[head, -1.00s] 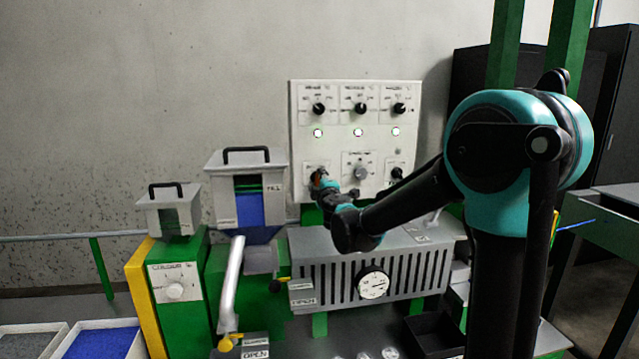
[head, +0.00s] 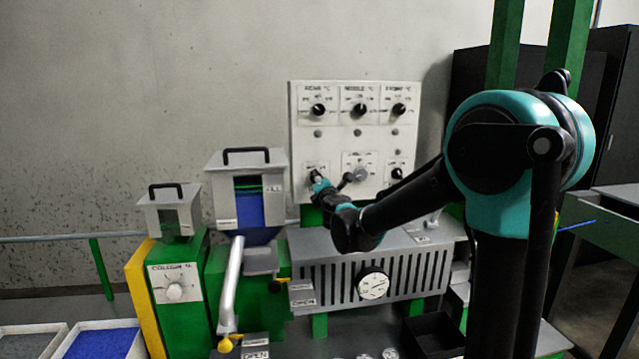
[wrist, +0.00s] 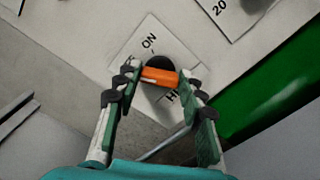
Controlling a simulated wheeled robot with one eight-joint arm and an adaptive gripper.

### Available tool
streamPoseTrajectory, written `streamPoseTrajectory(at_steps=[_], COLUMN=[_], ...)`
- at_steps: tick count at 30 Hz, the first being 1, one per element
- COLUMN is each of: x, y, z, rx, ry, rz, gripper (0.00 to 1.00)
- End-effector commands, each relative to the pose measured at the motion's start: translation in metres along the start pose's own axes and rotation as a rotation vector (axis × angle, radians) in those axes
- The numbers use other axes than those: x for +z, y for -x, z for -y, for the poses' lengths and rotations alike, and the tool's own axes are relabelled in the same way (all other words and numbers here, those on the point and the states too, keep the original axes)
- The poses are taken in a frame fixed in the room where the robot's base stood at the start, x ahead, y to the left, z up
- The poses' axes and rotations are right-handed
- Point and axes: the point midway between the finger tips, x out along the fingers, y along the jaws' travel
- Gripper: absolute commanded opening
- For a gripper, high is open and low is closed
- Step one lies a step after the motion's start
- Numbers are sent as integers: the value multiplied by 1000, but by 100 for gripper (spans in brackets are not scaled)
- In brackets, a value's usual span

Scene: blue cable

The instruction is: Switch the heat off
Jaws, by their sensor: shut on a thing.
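A white control panel (head: 345,141) with black knobs stands upright at the back centre in the head view. At its lower left is the heat switch, an orange handle (wrist: 160,76) on a round black base in the wrist view. Its label reads "ON" above, with a partly hidden word starting with "H" below. My gripper (wrist: 161,82) is shut on the orange handle, one finger at each end. In the head view my gripper (head: 317,179) covers most of the switch. The panel's three small lamps (head: 357,132) are dark.
Other knobs, such as the upper middle one (head: 359,110), sit close by on the panel. Below is a grey slotted heater box (head: 420,268) with a round gauge (head: 372,286). A hopper (head: 222,178) stands left. The wall space left of the panel is clear.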

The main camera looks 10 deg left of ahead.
Motion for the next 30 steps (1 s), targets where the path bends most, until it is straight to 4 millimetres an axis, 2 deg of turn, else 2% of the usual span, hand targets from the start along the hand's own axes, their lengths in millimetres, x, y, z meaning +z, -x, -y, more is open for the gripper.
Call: streamPoseTrajectory(at_steps=[16, 17, 21, 30], x=[-1, -1, 0, 0], y=[1, 1, 1, 1], z=[0, 0, 0, 0], rx=[0, 0, 0, 0], ry=[26, 26, 26, 25], rz=[-1, -1, -1, 0], gripper=[10, 42, 59, 60])
